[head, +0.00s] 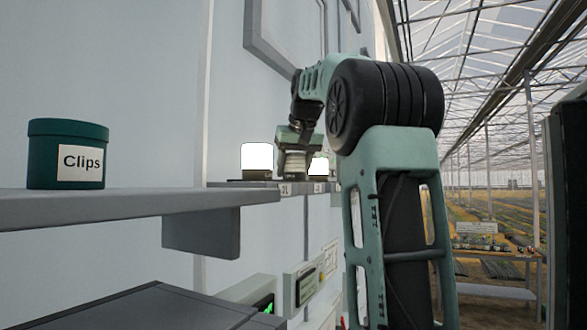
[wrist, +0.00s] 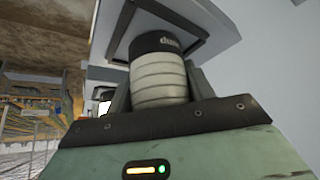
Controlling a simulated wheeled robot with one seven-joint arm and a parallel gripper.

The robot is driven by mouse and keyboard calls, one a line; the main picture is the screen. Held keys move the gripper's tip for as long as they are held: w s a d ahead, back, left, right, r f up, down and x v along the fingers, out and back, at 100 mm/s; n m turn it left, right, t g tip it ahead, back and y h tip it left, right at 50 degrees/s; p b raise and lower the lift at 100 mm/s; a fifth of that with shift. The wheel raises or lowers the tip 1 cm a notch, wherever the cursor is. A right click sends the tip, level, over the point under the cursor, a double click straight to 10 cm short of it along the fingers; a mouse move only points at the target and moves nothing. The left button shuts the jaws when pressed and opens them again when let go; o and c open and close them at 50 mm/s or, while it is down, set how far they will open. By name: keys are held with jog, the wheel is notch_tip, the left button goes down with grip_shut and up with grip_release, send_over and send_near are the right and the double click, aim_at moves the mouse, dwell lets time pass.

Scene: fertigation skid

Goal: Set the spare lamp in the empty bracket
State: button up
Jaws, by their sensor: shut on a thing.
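My gripper (head: 292,150) is shut on the spare lamp (head: 291,166), which has a pale ribbed body and is unlit. In the wrist view the lamp (wrist: 160,82) stands between the fingers, its black lettered end pointing away from the gripper, toward a grey square bracket (wrist: 203,24). I cannot tell whether that end is seated in the bracket or just above it. In the head view the lamp is over the ledge (head: 246,185), between a lit lamp (head: 256,158) on the left and another lit lamp (head: 318,166) on the right, partly hidden by my arm.
A green Clips tub (head: 68,155) stands on the grey shelf (head: 110,205) at the left. A wall frame (head: 283,35) is above. A dark upright panel (head: 569,210) stands at the right.

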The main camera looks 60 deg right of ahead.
jog(key=shift+f, duration=0.15)
jog(key=o, duration=1)
jog(key=shift+v, duration=6.15)
